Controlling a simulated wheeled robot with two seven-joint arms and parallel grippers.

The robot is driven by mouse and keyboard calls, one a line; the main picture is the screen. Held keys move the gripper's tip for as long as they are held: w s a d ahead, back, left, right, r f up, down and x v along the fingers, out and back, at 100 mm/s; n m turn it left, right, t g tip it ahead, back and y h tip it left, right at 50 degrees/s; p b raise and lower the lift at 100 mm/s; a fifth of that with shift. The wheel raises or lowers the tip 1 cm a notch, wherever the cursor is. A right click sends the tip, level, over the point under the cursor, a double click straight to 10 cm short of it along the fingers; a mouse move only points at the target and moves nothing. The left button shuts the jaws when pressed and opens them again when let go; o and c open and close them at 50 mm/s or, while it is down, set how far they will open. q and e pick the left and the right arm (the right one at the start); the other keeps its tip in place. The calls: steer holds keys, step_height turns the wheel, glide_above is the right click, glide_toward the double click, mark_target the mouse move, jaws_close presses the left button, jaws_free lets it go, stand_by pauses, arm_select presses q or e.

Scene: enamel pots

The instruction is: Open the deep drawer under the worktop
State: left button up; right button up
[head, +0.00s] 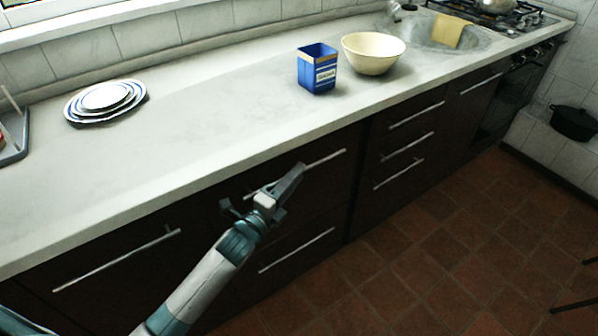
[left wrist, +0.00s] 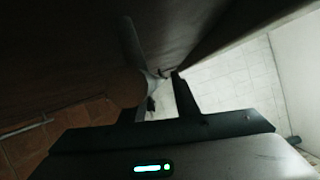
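My left gripper (head: 260,190) is open in front of the dark drawer fronts under the worktop (head: 190,140). It is close to the left part of the upper drawer's bar handle (head: 326,157) and partly covers it. In the left wrist view, the gripper's two fingers (left wrist: 163,90) stand apart, with a bar handle (left wrist: 133,45) just ahead of them, by the left finger. I cannot tell whether they touch. Below is another drawer with a long bar handle (head: 297,250). Both drawer fronts look closed. My right gripper is not in view.
A blue tin (head: 317,76), a cream bowl (head: 373,55) and stacked plates (head: 106,99) stand on the worktop. A door handle (head: 118,260) is to the left, and a set of smaller drawers (head: 404,150) to the right. The tiled floor (head: 420,265) in front is clear.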

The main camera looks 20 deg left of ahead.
arm_select(q)
steer(key=shift+x, duration=1)
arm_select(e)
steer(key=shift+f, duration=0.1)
arm_select(q)
steer(key=shift+c, duration=0.7)
jaws_close()
steer(key=shift+d, duration=0.1)
